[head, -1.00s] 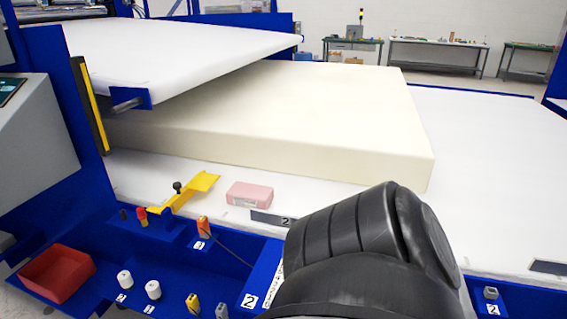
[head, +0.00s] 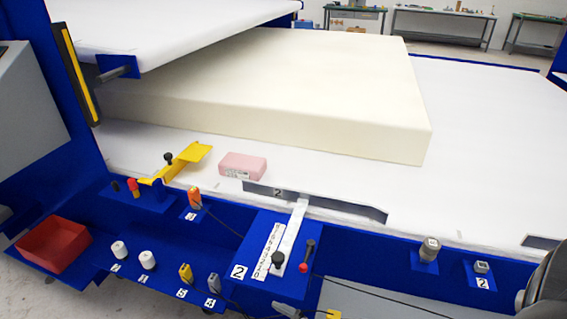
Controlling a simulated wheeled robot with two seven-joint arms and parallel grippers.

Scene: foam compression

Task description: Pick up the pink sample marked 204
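A small pink block (head: 243,166) lies on the white bed near its front edge, left of centre in the head view. A label with dark print is on its front face, too small to read as 204. It lies apart from the large cream foam slab (head: 300,95) behind it. A dark part of my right arm shows at the lower right corner. Neither gripper is in view.
A yellow bracket (head: 190,160) with a black knob stands just left of the pink block. A red tray (head: 54,245) sits at the lower left. A silver lever (head: 292,238) crosses the blue front ledge. A white upper platen (head: 180,25) overhangs the slab's left part.

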